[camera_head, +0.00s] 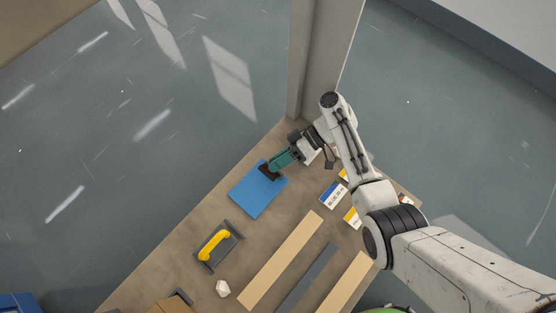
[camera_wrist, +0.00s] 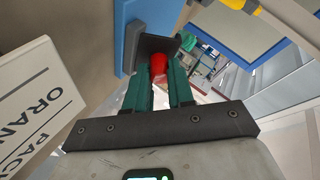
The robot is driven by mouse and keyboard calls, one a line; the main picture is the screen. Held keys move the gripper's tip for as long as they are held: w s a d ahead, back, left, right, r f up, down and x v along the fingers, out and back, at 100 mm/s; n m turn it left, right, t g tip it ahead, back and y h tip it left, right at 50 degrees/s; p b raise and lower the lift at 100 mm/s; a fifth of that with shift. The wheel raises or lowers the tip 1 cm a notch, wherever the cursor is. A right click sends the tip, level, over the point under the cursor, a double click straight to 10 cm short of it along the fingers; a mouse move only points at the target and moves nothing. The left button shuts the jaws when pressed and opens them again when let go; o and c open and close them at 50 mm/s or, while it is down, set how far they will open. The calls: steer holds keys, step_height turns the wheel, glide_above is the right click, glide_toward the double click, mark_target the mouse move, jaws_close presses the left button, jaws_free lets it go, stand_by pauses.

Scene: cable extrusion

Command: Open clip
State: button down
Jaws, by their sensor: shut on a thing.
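A flat blue board (camera_head: 258,193) lies on the brown table, with a dark clip-like piece (camera_head: 268,173) at its upper end. My gripper (camera_head: 274,166), with teal fingers, reaches down to that dark piece. In the wrist view a dark plate (camera_wrist: 157,43) stands just beyond my fingertips, with blue (camera_wrist: 130,45) beside it. My gripper (camera_wrist: 160,72) is shut on a small red piece (camera_wrist: 159,64) in front of the dark plate. The fingers hide part of the red piece. I cannot tell whether the clip is open.
A grey pillar (camera_head: 310,60) rises behind my gripper. A yellow-handled tool (camera_head: 214,245), a white lump (camera_head: 223,289), wooden planks (camera_head: 282,260) and a dark plank (camera_head: 307,277) lie on the table. Small labelled boxes (camera_head: 334,196) stand right of the board; a white lettered box (camera_wrist: 38,105) is close at left.

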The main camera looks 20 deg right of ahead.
steer(key=c, duration=1)
jaws_free()
